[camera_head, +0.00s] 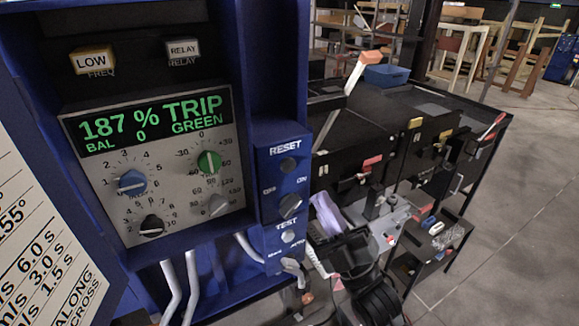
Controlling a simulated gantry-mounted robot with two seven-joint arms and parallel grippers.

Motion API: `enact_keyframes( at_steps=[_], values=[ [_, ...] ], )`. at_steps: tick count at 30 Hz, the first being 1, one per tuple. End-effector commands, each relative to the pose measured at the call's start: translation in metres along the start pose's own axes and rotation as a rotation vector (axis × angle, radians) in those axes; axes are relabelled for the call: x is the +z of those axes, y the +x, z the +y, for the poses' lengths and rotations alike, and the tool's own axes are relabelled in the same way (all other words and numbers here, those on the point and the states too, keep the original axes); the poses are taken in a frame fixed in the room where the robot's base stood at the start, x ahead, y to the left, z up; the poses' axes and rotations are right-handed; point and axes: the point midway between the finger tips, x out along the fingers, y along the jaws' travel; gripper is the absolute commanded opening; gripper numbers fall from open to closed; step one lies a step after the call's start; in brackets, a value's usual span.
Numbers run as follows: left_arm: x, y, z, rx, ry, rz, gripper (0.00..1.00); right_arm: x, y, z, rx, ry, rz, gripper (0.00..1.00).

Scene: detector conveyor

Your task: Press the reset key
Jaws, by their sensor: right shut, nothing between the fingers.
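The reset key (288,164) is a dark round button under the word RESET, near the top of a narrow blue side panel (270,188). Nothing covers it. Below it are a grey rotary switch (290,206) marked OFF and ON, and a pale round TEST button (288,237). My right gripper (318,257) is low and to the right of this panel, below the reset key and apart from it. It looks dark and shut, with nothing seen in it, though its fingertips are hard to make out against the clutter. My left gripper is not in view.
The detector's display (148,120) reads 187 % TRIP, BAL 0 and GREEN, above several knobs. A white chart (40,235) stands at the left. Grey cables hang below the cabinet. Dark machinery (365,130) with levers fills the right; open floor lies beyond.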

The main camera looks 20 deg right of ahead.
Motion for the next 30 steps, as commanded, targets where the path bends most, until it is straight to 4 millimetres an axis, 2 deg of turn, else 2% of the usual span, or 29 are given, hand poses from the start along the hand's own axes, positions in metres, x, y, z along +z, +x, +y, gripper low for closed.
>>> enact_keyframes(
  at_steps=[18,30],
  values=[
    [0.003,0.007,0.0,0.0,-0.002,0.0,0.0,0.033,0.046,-0.034,0.0,0.0,0.002,0.0],
    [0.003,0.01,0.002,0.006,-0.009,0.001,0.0,0.042,0.058,-0.042,0.0,0.0,0.001,0.0]
  ],
)
